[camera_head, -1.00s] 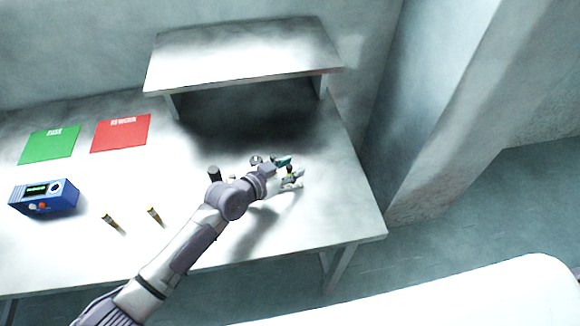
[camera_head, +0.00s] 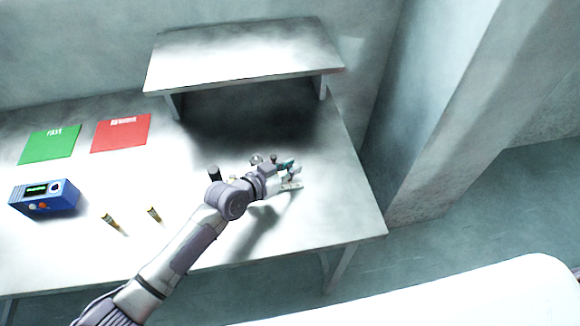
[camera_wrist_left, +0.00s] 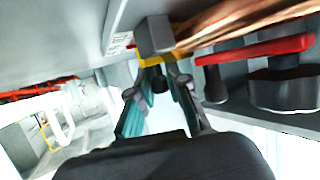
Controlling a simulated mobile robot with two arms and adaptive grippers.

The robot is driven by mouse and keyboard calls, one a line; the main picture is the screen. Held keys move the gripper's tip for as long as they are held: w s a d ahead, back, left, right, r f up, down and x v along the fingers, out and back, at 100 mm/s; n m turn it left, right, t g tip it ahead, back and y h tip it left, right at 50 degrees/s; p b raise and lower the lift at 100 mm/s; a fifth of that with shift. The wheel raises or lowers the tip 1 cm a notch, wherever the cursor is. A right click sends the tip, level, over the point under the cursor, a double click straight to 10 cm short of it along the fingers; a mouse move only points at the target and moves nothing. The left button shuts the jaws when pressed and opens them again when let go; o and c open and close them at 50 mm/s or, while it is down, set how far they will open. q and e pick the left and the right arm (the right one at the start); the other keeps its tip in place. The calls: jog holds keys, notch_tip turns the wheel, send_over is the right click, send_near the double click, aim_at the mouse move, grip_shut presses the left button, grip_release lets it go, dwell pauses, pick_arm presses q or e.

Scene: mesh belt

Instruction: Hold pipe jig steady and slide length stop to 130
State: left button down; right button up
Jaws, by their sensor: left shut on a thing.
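In the left wrist view, the teal fingers of my left gripper (camera_wrist_left: 160,82) close around a small dark knob below a yellow part with a grey block (camera_wrist_left: 155,36), which looks like the length stop. The grey pipe jig (camera_wrist_left: 230,90) lies beyond and to the right, with a red-handled clamp (camera_wrist_left: 255,50) on it. A copper-coloured pipe (camera_wrist_left: 240,20) runs along the top. In the head view, my left gripper (camera_head: 287,174) is over the right part of the table and hides most of the jig. The scale reading is too small to tell. My right gripper is not in view.
On the table (camera_head: 330,205) are a green sheet (camera_head: 50,146), a red sheet (camera_head: 120,134), a blue box with a display (camera_head: 45,197), and two short brass-coloured pieces (camera_head: 111,221). A raised shelf (camera_head: 240,55) stands behind. The table's right end is clear.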

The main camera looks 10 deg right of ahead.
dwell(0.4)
pick_arm(q)
jog(key=c, duration=1.1)
grip_release()
jog(key=shift+o, duration=0.2)
